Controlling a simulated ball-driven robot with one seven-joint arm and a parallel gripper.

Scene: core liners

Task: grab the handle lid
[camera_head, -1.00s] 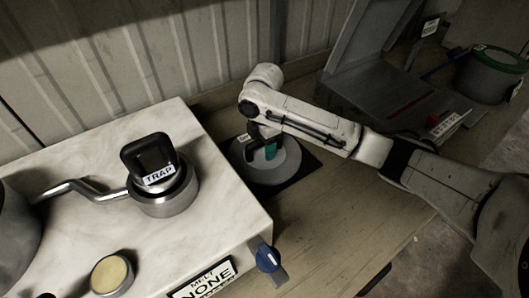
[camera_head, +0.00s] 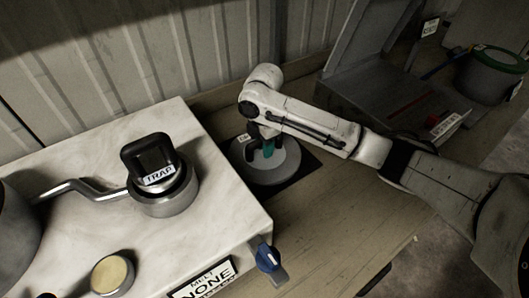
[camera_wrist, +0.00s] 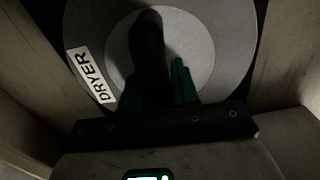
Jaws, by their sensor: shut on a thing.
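The handle lid, a round grey disc (camera_head: 284,172) with a paler centre, sits on a dark square pad beside the marble-topped unit. It fills the top of the wrist view (camera_wrist: 231,32), with a DRYER label at its left. My gripper (camera_head: 266,152) points down over its centre. In the wrist view my gripper (camera_wrist: 158,85) has its teal fingers on either side of a dark upright shape that looks like the handle, and is shut on it. Shadow and my arm hide where the fingers touch. I cannot tell whether the lid is raised.
The marble-topped unit (camera_head: 95,210) at left bears a black-handled TRAP piece (camera_head: 152,160) with a metal pipe and a round cup (camera_head: 112,274). A blue knob (camera_head: 268,258) juts from its side. A corrugated wall stands behind. A green-rimmed pot (camera_head: 490,75) stands far right.

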